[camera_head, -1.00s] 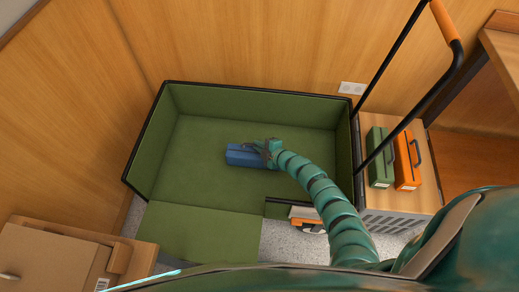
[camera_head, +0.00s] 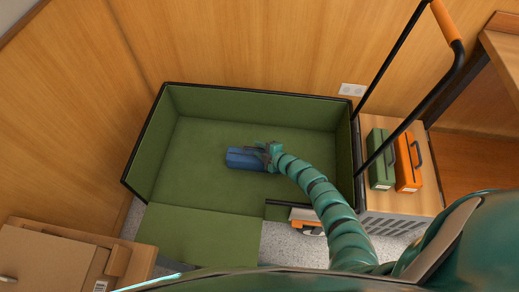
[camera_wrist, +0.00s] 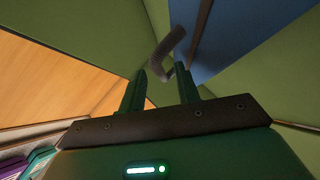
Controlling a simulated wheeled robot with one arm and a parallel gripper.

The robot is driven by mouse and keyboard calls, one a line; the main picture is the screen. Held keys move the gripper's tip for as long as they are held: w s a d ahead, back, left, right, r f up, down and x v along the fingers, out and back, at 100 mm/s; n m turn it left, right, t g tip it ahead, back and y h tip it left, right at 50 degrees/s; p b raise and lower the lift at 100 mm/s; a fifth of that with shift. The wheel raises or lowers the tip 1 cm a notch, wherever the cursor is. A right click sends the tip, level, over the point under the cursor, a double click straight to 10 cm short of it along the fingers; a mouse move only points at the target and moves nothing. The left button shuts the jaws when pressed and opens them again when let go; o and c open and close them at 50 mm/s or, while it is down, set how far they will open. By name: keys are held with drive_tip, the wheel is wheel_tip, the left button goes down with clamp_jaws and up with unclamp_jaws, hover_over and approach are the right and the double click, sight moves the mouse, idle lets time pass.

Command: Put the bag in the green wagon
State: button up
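The blue bag (camera_head: 244,158) lies on the floor of the green wagon (camera_head: 190,165), near its middle. My gripper (camera_head: 268,152) is inside the wagon at the bag's right end. In the wrist view the two fingers of my gripper (camera_wrist: 160,85) stand apart. The bag's dark grey handle (camera_wrist: 164,46) shows just beyond and between the fingertips, with the blue side of the bag (camera_wrist: 230,30) at upper right. I cannot tell whether a finger touches the handle. My gripper hides part of the bag's right end in the head view.
A wooden-topped crate (camera_head: 425,195) at right holds a green case (camera_head: 379,160) and an orange case (camera_head: 406,162). The wagon's black handle with an orange grip (camera_head: 445,20) rises at right. Cardboard boxes (camera_head: 50,262) stand at lower left. Wooden walls close off the back and left.

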drive_tip(key=p+v, duration=0.2)
drive_tip(key=v, duration=0.9)
drive_tip(key=shift+s+d, duration=0.25)
drive_tip(key=shift+s, duration=0.05)
drive_tip(key=shift+r, duration=0.15)
